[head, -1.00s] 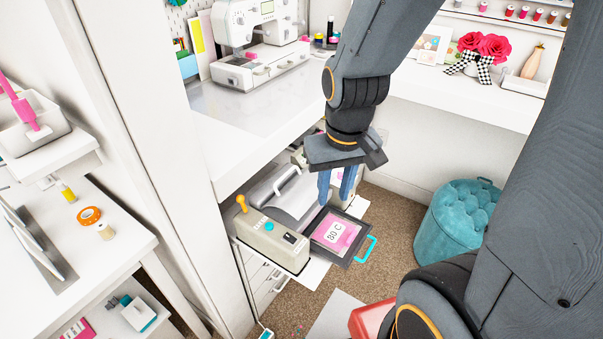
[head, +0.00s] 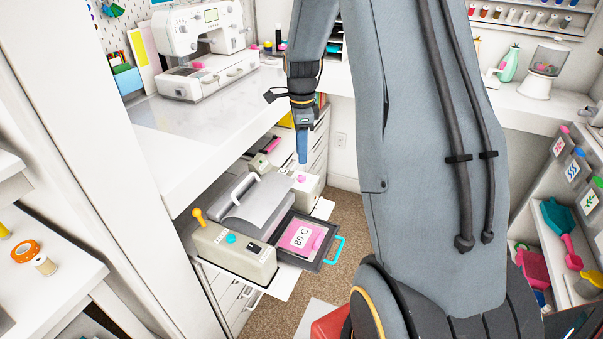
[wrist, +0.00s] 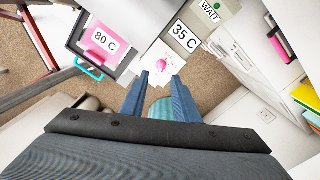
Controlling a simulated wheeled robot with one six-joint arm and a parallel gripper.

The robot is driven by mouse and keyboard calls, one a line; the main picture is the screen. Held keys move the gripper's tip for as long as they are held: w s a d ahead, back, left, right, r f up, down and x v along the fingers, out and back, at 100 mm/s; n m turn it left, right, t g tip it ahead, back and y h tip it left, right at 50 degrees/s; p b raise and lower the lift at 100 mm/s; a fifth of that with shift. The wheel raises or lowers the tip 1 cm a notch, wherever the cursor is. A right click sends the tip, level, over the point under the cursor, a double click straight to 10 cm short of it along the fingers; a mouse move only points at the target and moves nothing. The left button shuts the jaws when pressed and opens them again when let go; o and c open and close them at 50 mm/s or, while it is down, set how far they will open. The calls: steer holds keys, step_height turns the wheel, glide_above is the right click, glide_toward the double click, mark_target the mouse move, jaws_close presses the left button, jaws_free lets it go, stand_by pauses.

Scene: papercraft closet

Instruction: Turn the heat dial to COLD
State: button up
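My gripper (head: 302,160) points down in the head view, above the white box with a pink knob (head: 301,178). In the wrist view its two blue fingers (wrist: 160,77) are apart with nothing held between them. The wrist view shows a "35 C" label (wrist: 184,37) and a pink shape on white beyond the fingertips. The beige press (head: 235,254) at lower centre has a round teal knob (head: 231,238) and a yellow-orange lever (head: 198,217). No COLD marking is readable, and I cannot tell which knob is the heat dial.
A dark tray with a pink "80 C" sheet (head: 301,238) and cyan handle (head: 334,249) sticks out from the press. A white counter (head: 195,125) overhangs at left. My arm hides much of the right.

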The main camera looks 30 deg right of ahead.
mark_target(302, 178)
steer(key=shift+w+d+f, duration=0.1)
steer(key=shift+d+f, duration=0.05)
steer(key=shift+f, duration=0.15)
step_height(302, 178, down, 7)
steer(key=shift+f+p, duration=0.15)
steer(key=shift+p, duration=0.75)
steer(key=shift+c, duration=0.3)
jaws_close()
